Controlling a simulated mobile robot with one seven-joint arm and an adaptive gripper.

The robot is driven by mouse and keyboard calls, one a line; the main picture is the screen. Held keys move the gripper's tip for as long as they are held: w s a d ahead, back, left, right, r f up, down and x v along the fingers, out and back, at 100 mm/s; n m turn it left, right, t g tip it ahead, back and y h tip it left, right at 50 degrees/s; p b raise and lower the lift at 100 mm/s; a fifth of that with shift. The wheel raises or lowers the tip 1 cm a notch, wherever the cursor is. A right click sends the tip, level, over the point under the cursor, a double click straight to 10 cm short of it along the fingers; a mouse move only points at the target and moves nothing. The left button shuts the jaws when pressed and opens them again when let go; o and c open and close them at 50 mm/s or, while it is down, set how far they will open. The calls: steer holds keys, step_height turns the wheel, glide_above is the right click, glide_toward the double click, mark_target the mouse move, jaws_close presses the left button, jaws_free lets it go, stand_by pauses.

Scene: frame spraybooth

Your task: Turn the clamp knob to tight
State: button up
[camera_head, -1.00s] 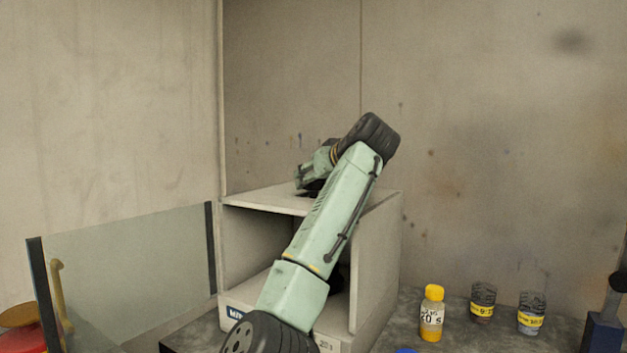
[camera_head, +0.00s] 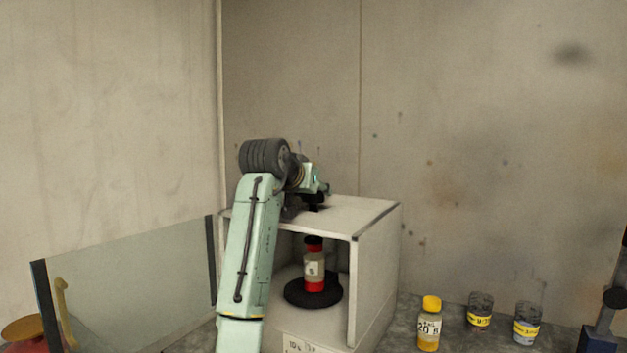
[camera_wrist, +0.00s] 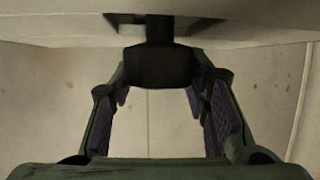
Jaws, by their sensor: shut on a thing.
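The black clamp knob (camera_head: 316,202) stands on top of the pale box (camera_head: 376,262), on a short stem. In the wrist view the dark knob (camera_wrist: 158,66) sits between my two fingers, under the pale panel. My gripper (camera_wrist: 160,84) is shut on it, with one finger on each side. In the head view my gripper is small and dark above the box top, partly hidden by my own arm. Inside the box, a bottle with red bands and a pale label (camera_head: 314,268) stands upright on a black round turntable (camera_head: 298,297). I cannot read any tight mark.
A yellow-capped bottle (camera_head: 429,325) and two dark-topped jars (camera_head: 479,312) (camera_head: 527,325) stand on the counter at right. A clear panel (camera_head: 130,280) with dark edges stands left of the box. A dark blue stand (camera_head: 602,338) is at the far right.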

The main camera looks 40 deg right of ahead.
steer(key=shift+m+g+h+p, duration=0.5)
steer(key=shift+m+g+p, duration=0.15)
steer(key=shift+m+g, duration=0.15)
steer(key=shift+g, duration=0.3)
steer(key=o, duration=1.2)
steer(key=shift+c, duration=0.2)
steer(key=v, duration=1.2)
steer(key=shift+s+f, duration=0.1)
